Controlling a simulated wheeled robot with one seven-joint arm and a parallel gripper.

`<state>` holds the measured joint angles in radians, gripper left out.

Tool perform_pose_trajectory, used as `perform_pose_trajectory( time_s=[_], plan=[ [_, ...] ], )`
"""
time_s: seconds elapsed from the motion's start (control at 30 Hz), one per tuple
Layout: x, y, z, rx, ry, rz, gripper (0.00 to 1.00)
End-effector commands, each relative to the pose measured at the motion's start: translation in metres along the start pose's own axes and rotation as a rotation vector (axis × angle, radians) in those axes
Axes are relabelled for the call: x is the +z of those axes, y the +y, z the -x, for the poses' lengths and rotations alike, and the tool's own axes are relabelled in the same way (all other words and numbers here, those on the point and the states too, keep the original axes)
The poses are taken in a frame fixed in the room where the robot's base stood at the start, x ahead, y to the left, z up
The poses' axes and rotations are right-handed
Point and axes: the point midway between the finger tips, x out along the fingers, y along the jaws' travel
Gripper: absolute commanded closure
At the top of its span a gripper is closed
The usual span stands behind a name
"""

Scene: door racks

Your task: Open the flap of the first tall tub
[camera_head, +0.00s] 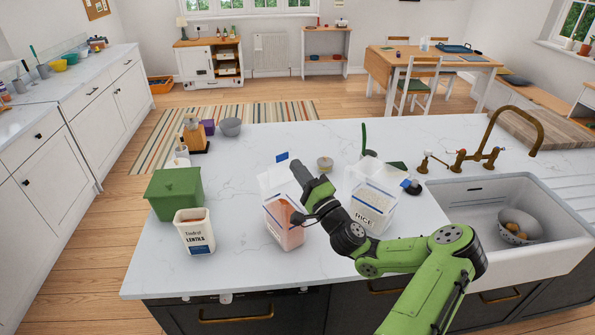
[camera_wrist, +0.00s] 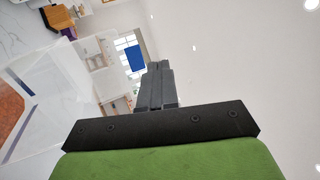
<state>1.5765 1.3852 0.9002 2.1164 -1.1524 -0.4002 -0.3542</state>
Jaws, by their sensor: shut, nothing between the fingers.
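A tall clear tub with orange-red contents (camera_head: 284,224) stands in the middle of the counter. Its translucent flap (camera_head: 272,181) appears raised at the back, with a blue tab (camera_head: 281,157) at its top; the tab also shows in the wrist view (camera_wrist: 135,57). A second tall tub, labelled RICE (camera_head: 371,207), stands to its right; its lid state is unclear. The frames do not show which tub is first. My gripper (camera_head: 297,166) is shut and empty, above the right side of the orange tub and close to its flap. Its fingers show in the wrist view (camera_wrist: 156,85). Contact cannot be told.
A lentils tub (camera_head: 195,235) and a green bin (camera_head: 174,194) stand to the left. The sink (camera_head: 495,210) and brass tap (camera_head: 518,117) are at right.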

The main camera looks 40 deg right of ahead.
Motion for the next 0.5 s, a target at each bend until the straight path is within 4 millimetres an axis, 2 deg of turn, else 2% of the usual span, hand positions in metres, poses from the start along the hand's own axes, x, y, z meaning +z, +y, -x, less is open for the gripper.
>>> perform_pose_trajectory(
  time_s=[0.5],
  plan=[
    [0.000, -0.028, 0.085, 0.002, 0.003, -0.001, 1.00]
  ],
)
